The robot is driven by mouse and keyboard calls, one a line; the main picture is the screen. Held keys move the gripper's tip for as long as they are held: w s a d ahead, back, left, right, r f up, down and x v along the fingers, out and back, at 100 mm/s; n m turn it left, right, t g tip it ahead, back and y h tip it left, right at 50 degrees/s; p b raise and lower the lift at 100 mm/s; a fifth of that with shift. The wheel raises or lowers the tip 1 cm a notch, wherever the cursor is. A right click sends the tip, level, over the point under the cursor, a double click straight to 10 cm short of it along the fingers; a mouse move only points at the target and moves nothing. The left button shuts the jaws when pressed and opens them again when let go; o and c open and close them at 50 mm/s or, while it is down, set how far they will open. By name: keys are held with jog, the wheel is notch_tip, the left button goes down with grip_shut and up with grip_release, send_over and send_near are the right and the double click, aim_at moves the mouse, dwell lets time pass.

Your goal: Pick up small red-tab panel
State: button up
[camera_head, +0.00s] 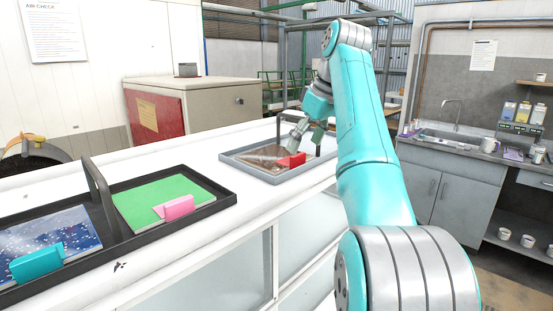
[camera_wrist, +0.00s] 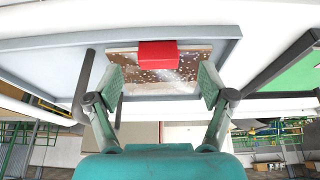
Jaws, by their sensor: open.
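The small red-tab panel (camera_head: 265,153) is a brown, speckled flat plate with a bright red tab (camera_head: 291,160). It lies in a shallow grey tray (camera_head: 237,157) on the white counter. In the wrist view the panel (camera_wrist: 185,72) and its red tab (camera_wrist: 158,54) show between and beyond my fingertips. My gripper (camera_head: 303,134) is over the tray, close to the panel. In the wrist view my gripper (camera_wrist: 160,84) is open, with one finger towards each side of the panel and nothing held. Whether either finger touches the panel I cannot tell.
A black tray (camera_head: 180,229) with an upright handle (camera_head: 98,190) stands at the left. It holds a green panel (camera_head: 150,197) with a pink tab and a blue panel (camera_head: 50,236) with a teal tab. The grey tray has a dark handle (camera_wrist: 84,88). Bare counter lies between the trays.

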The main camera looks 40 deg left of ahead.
aim_at(300, 155)
jog(key=x, duration=0.5)
jog(key=shift+w, duration=0.15)
jog(key=shift+r, duration=0.1)
jog(key=c, duration=1.3)
